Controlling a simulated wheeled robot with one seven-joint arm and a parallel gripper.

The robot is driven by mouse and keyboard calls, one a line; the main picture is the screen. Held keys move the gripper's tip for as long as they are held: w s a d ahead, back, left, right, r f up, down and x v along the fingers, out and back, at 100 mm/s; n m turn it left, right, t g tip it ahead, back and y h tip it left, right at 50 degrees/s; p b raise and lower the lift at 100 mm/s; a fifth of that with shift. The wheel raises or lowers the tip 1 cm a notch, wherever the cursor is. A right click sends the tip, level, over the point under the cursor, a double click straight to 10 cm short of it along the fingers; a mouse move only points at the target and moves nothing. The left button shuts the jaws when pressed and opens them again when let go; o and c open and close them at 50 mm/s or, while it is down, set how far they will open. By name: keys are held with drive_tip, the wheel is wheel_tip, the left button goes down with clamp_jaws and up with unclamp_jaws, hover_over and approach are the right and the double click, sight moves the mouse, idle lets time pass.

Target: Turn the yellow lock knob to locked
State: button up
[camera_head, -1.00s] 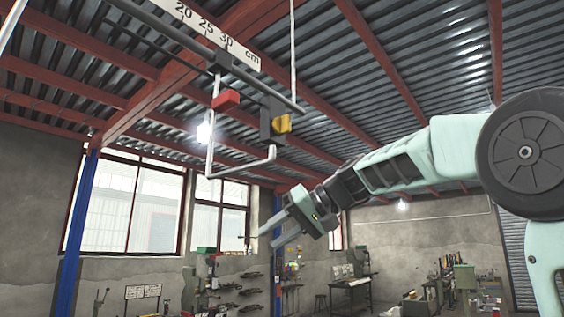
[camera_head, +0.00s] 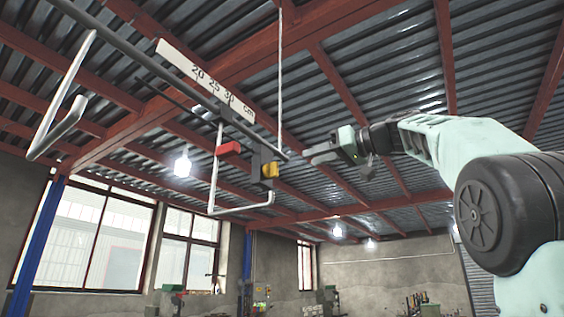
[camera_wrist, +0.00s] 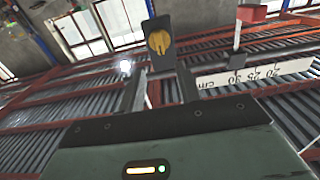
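The yellow lock knob (camera_head: 270,170) sits on a dark block (camera_head: 257,163) at the right end of an overhead rail. In the wrist view the knob (camera_wrist: 159,43) shows on its dark plate (camera_wrist: 157,23), straight beyond my fingertips. My gripper (camera_head: 314,154) is just right of the knob and slightly higher in the head view, apart from it. In the wrist view my gripper (camera_wrist: 160,72) has its two dark fingers spread with nothing between them. Whether the knob stands at locked cannot be read.
A white centimetre scale (camera_head: 205,80) and a red block (camera_head: 228,149) are on the rail left of the knob. A bent grey bar (camera_head: 242,209) hangs below it. A vertical rod (camera_head: 281,85) rises close by.

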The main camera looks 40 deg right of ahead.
sight(278, 168)
drive_tip(key=p+x, duration=0.4)
drive_tip(key=x, duration=0.5)
drive_tip(key=shift+w+r, duration=0.1)
drive_tip(key=shift+w, duration=0.1)
drive_tip(key=shift+w+a+p, duration=0.25)
drive_tip(key=shift+w+p, duration=0.05)
drive_tip(key=shift+w, duration=0.25)
clamp_jaws()
